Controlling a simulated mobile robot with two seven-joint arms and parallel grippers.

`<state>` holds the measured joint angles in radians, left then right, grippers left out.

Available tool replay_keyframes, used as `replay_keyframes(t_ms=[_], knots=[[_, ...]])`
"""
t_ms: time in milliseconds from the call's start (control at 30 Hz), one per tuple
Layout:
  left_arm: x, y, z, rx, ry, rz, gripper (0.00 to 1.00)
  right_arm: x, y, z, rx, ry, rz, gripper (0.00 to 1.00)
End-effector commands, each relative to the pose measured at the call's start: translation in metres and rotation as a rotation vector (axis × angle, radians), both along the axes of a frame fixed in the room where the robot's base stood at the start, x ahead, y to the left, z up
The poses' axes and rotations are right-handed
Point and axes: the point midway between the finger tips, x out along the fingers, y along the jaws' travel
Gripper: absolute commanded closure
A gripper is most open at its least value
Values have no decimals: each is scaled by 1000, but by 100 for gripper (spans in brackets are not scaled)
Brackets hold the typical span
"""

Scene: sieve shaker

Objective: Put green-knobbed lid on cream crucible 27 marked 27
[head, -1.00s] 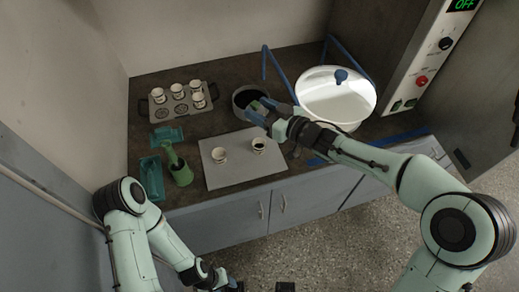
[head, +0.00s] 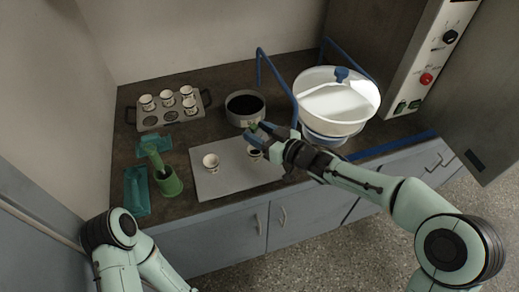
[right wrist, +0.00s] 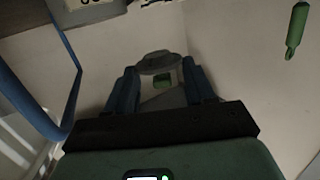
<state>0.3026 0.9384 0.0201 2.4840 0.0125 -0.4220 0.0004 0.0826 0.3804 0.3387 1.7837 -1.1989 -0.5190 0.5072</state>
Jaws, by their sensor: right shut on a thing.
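My right gripper (head: 257,129) is shut on the lid's green knob, with a bit of green between its fingertips. In the right wrist view the lid (right wrist: 158,62) is a grey disc beyond the fingers, its green knob (right wrist: 162,78) between them. The gripper is above the back right of a pale board (head: 231,180). I cannot read either number. My left gripper is out of view.
A rack (head: 147,125) with several cups stands at back left. A dark-filled pot (head: 245,107) is behind the gripper. A white bowl-shaped vessel (head: 335,110) and blue rails (head: 283,73) are right. A green holder (head: 168,183) and teal trays (head: 137,192) are left.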

Motion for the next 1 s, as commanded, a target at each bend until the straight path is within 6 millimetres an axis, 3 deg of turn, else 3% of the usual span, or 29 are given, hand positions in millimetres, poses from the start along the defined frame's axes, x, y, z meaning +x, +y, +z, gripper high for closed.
replay_keyframes(t_ms=[400, 1000], knots=[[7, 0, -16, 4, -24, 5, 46, 0, 0, -57, 1, 2, 0, 75], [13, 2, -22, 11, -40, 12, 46, 0, 0, -68, 0, 1, 0, 75]])
